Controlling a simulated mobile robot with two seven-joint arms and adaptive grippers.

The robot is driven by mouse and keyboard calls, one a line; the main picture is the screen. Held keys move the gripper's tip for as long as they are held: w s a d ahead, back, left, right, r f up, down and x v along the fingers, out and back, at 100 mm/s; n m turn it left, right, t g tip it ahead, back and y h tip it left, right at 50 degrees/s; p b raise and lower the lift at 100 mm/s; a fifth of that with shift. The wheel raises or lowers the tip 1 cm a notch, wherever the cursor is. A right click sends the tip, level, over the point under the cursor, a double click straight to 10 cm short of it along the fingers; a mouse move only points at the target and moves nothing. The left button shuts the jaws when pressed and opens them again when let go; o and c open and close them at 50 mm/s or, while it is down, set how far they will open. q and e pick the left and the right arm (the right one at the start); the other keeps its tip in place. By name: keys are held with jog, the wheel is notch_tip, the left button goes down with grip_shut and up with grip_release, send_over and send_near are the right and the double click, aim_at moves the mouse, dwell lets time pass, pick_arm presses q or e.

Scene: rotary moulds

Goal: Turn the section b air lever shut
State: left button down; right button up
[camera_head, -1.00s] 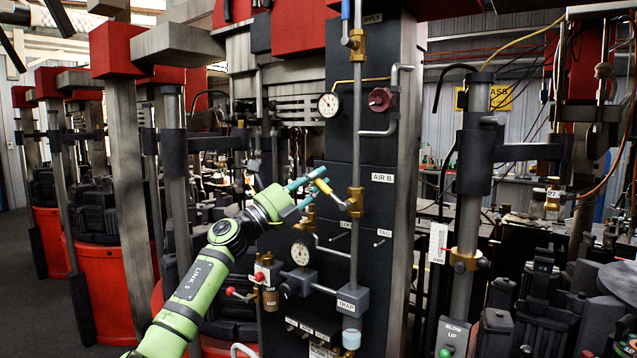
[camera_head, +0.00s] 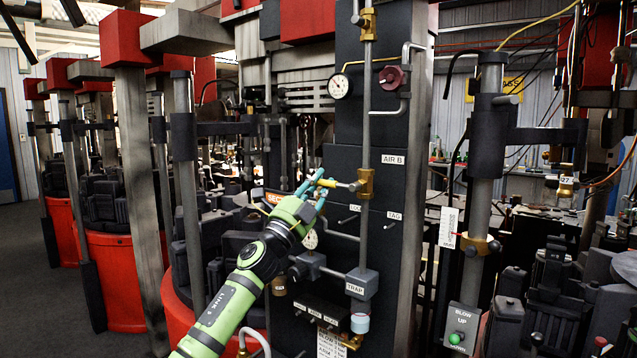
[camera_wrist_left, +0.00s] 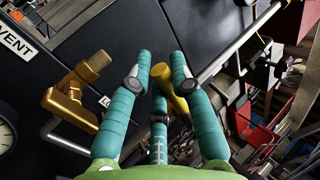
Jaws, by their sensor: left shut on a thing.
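The section b air lever is a yellow handle (camera_head: 340,184) on a brass valve (camera_head: 366,184) in the vertical pipe, beside the AIR B label (camera_head: 392,159). In the head view the lever points left from the valve, close to level. My left gripper (camera_head: 314,184), with teal fingers, is shut on the lever's outer end, which its fingers partly hide. In the left wrist view the yellow lever (camera_wrist_left: 172,92) lies between the fingers (camera_wrist_left: 160,72). My right gripper is not in view.
Pegs labelled LOCK and TAG (camera_head: 392,225) stick out of the dark panel (camera_head: 385,262) below the valve. A TRAP block (camera_head: 361,284) sits lower on the pipe. A gauge (camera_head: 340,86) and red handwheel (camera_head: 390,77) are above. A brass fitting (camera_wrist_left: 75,95) is left in the wrist view.

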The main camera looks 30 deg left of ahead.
pick_arm(q)
jog(key=shift+a+r+n+y, duration=0.15)
jog(key=shift+r+n+y, duration=0.1)
jog(key=shift+n+y, duration=0.05)
jog(key=c, duration=1.1)
grip_release()
jog(key=shift+f, duration=0.15)
jog(key=shift+s+f, duration=0.3)
jog(key=shift+f, duration=0.1)
jog(key=v, duration=1.1)
jog(key=shift+s+r, duration=0.1)
jog(key=shift+r, duration=0.05)
